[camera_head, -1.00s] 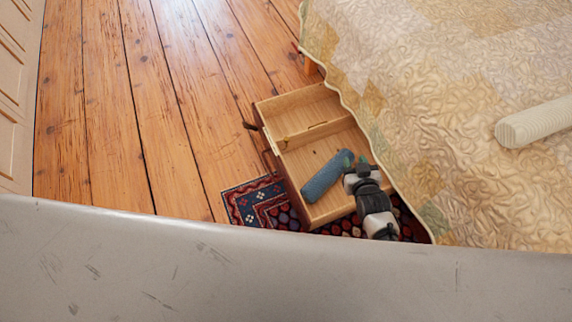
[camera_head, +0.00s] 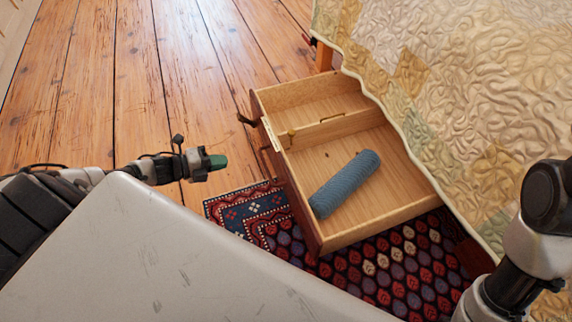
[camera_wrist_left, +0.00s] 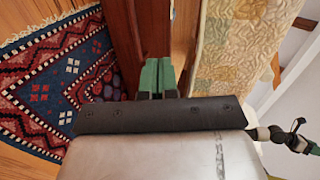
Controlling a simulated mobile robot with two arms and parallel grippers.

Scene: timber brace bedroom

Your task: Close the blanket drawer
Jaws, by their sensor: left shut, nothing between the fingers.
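The blanket drawer (camera_head: 394,187) stands pulled out from under the bed, its reddish-brown front (camera_head: 299,215) facing left. A light wood divider splits its inside. A blue rolled blanket (camera_head: 345,184) lies slantwise in the nearer compartment. My left gripper (camera_head: 216,162) is left of the drawer front, apart from it in the head view. Its green fingertips are shut and empty. In the left wrist view the fingertips (camera_wrist_left: 157,76) point at reddish-brown wood (camera_wrist_left: 124,42); contact cannot be told. My right arm is at the right edge; its gripper is out of view.
The bed with its patchwork quilt (camera_head: 465,95) fills the upper right, and the quilt edge hangs beside the drawer. A patterned rug (camera_head: 405,265) lies under and in front of the drawer. Plank floor (camera_head: 140,90) at the upper left is clear.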

